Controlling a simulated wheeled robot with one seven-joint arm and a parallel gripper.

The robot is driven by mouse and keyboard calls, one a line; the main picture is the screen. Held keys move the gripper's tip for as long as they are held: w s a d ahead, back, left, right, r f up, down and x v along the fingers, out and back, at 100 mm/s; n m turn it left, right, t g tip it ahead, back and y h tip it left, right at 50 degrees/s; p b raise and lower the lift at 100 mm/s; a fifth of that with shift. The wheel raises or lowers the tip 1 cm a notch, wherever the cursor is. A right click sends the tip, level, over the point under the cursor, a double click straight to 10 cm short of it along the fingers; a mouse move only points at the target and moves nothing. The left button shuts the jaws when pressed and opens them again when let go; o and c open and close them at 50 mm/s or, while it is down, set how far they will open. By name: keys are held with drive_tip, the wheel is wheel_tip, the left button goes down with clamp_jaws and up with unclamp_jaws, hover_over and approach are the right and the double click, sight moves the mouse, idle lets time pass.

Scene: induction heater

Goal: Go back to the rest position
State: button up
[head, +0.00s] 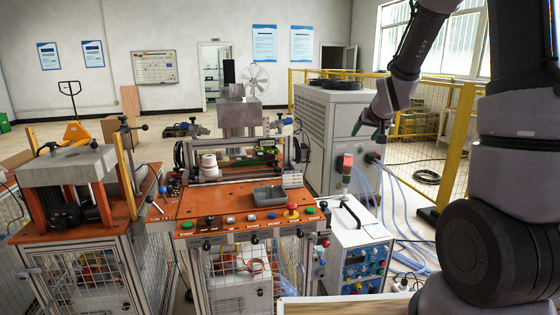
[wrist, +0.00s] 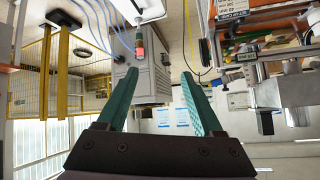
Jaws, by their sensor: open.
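My gripper (head: 378,130) hangs in the air at the right in the head view, in front of the grey cabinet and right of the orange-topped workstation. In the wrist view, its two green fingers stand wide apart with nothing between them (wrist: 159,78). The gripper is open and empty. My arm comes down from the upper right in the head view. The wrist picture is upside down.
The orange workstation (head: 235,200) has a grey tray (head: 270,195) and white cylindrical parts (head: 210,165).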

drive_tip(key=s+r+m+g, duration=0.1)
drive_tip(key=s+r, duration=0.9)
drive_tip(key=s, duration=0.3)
drive_tip(key=s+a+r+g+y, duration=0.1)
drive_tip(key=s+a+r, duration=0.1)
drive_tip(key=s, duration=0.7)
drive_tip(key=s+a+r+g+y, duration=0.1)
drive_tip(key=s+a+r, duration=0.1)
drive_tip(key=s, duration=0.7)
drive_tip(key=shift+s+m, duration=0.15)
drive_tip(key=shift+m, duration=0.25)
drive_tip(key=shift+r, duration=0.1)
idle(0.8)
